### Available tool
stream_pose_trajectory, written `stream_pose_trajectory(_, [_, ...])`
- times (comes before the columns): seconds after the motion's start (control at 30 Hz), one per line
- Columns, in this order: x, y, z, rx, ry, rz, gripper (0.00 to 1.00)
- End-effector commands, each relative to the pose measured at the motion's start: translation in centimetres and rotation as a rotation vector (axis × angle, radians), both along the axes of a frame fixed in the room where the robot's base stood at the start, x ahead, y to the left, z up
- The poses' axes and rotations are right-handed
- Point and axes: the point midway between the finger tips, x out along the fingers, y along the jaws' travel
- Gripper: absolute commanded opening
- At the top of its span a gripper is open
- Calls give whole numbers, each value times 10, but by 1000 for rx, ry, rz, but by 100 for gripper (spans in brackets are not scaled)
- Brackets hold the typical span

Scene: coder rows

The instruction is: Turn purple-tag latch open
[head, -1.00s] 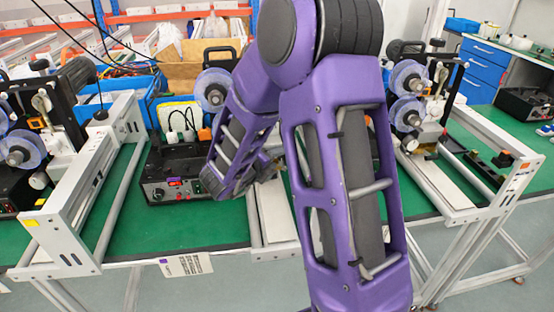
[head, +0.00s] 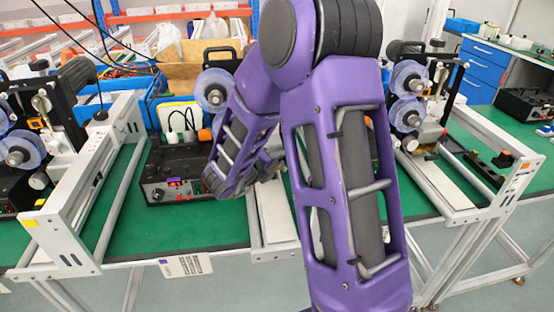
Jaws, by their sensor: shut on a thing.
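A white card with a purple tag (head: 184,265) hangs at the front edge of the middle bench station. The middle coder machine, with its pale blue reel (head: 214,90), stands behind that edge, and my purple arm covers much of it. My gripper (head: 270,167) is small and partly hidden beside my forearm, at the lower part of this machine. It is shut on a small part there, at the place of the latch. The latch itself is hidden by my arm and gripper, so its angle cannot be told.
A black control box (head: 178,172) with a lit red display sits left of my gripper. Metal rails (head: 262,215) frame the station. Other coder machines stand at left (head: 22,150) and right (head: 408,110). Green bench top (head: 205,222) is clear in front of the box.

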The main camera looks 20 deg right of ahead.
Motion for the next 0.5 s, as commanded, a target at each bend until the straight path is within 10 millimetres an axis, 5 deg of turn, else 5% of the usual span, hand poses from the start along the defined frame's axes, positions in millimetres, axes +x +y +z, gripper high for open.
stream_pose_trajectory(0.5, [1, 4, -12, -266, 52, 2, 0])
